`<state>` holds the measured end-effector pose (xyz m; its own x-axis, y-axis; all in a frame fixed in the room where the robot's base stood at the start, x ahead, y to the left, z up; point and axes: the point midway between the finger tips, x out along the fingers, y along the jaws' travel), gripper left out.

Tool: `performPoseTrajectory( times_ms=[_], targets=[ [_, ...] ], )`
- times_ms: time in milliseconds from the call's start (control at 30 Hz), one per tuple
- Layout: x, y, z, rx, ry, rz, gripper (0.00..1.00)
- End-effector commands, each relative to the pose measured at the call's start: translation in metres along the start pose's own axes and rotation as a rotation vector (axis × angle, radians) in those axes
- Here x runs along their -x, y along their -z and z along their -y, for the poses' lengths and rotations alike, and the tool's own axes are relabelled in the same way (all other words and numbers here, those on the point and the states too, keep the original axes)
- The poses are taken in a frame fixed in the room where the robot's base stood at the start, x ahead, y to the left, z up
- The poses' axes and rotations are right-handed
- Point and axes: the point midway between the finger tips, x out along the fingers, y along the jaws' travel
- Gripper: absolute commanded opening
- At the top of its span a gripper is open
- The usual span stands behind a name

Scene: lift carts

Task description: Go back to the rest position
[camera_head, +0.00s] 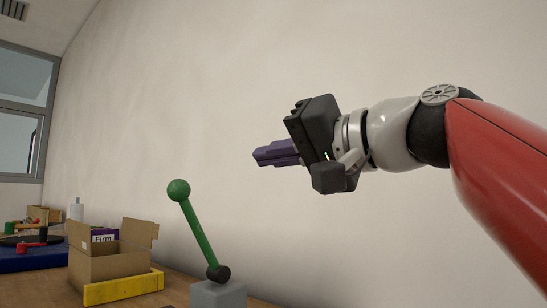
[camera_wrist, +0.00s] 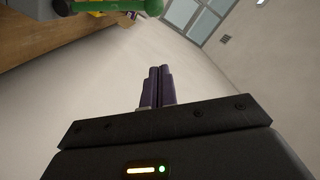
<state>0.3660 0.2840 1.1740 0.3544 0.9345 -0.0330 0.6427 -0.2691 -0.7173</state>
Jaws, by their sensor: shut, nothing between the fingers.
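My gripper (camera_head: 258,156) is raised in front of the bare wall in the head view, with its purple fingers pointing left. In the wrist view its fingers (camera_wrist: 161,72) lie side by side, shut with nothing between them. It is above and to the right of a green lever (camera_head: 197,228) with a ball knob, and apart from it. The lever leans to the left on a grey block (camera_head: 218,295). Part of the green lever (camera_wrist: 110,5) also shows at the top of the wrist view.
An open cardboard box (camera_head: 105,262) with a purple item marked "Firm" stands left of the lever, by a yellow holder (camera_head: 124,287). A blue base (camera_head: 35,258) with red handles is at the far left. A window (camera_head: 22,110) is beyond. The space around my gripper is clear.

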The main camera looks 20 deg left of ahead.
Motion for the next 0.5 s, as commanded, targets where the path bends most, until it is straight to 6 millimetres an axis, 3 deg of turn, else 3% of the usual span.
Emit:
performPoseTrajectory(
  times_ms=[333, 433, 500],
  targets=[
    [0.000, -0.001, -0.002, -0.001, -0.007, 0.000, 0.00],
    [0.002, -0.006, -0.018, -0.002, -0.063, 0.000, 0.00],
    [0.007, -0.015, -0.042, -0.004, -0.147, 0.002, 0.00]
  ],
)
